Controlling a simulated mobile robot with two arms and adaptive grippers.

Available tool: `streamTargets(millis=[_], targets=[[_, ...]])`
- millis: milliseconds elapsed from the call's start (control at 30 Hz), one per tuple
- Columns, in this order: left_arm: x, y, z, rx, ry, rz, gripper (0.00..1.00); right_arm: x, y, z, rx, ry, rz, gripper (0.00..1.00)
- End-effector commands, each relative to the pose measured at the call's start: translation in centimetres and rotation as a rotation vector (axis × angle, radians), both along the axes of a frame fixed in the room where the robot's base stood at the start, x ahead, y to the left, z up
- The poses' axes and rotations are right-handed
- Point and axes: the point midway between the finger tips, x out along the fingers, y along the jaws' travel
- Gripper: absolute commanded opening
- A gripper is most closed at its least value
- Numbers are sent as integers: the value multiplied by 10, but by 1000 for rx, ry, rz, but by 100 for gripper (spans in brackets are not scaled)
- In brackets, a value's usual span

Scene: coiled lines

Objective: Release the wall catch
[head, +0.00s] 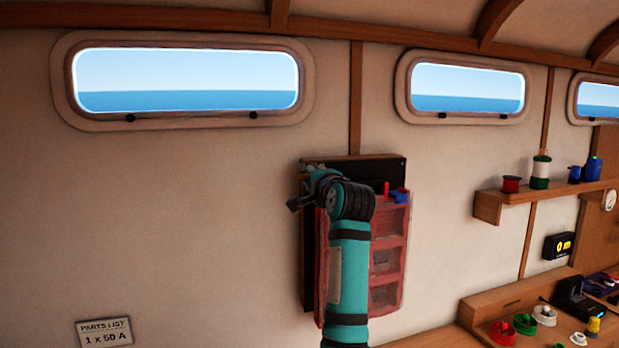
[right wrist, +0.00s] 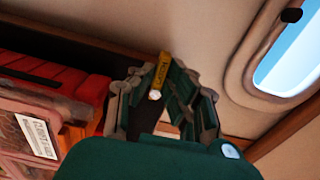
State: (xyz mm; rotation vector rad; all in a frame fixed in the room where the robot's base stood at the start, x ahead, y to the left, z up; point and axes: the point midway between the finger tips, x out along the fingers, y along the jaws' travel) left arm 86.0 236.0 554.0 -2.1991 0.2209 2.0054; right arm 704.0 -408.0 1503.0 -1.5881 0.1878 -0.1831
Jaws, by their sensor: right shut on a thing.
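A dark wall board (head: 385,172) carries a red case with clear-fronted compartments (head: 388,262). My right arm stands in front of the case and hides its left part. My right gripper is at the board's upper left in the head view, mostly hidden behind my wrist. In the right wrist view, my right gripper (right wrist: 158,85) is shut on a small catch with a yellow label (right wrist: 162,68). The label's lettering is too small to read, and the fingers hide most of the catch. My left gripper is in neither view.
The red case, with a white label (right wrist: 37,136), is close to the gripper's left in the right wrist view. A window (head: 185,82) is above left. A shelf (head: 545,193) with spools and a workbench (head: 480,305) are at right. The wall at left is mostly bare.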

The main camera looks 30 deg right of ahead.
Motion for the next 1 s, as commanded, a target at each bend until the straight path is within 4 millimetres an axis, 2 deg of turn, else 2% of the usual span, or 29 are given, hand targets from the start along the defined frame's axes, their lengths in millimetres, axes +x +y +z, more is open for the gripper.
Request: streamTargets(millis=[600,633,767,800,1000], targets=[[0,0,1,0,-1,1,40,0,0,-1,43,-6,0,0],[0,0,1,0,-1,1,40,0,0,-1,43,-6,0,15],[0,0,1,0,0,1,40,0,0,0,42,-7,0,32],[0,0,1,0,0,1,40,0,0,0,41,-8,0,35],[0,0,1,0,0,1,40,0,0,1,40,-9,0,35]])
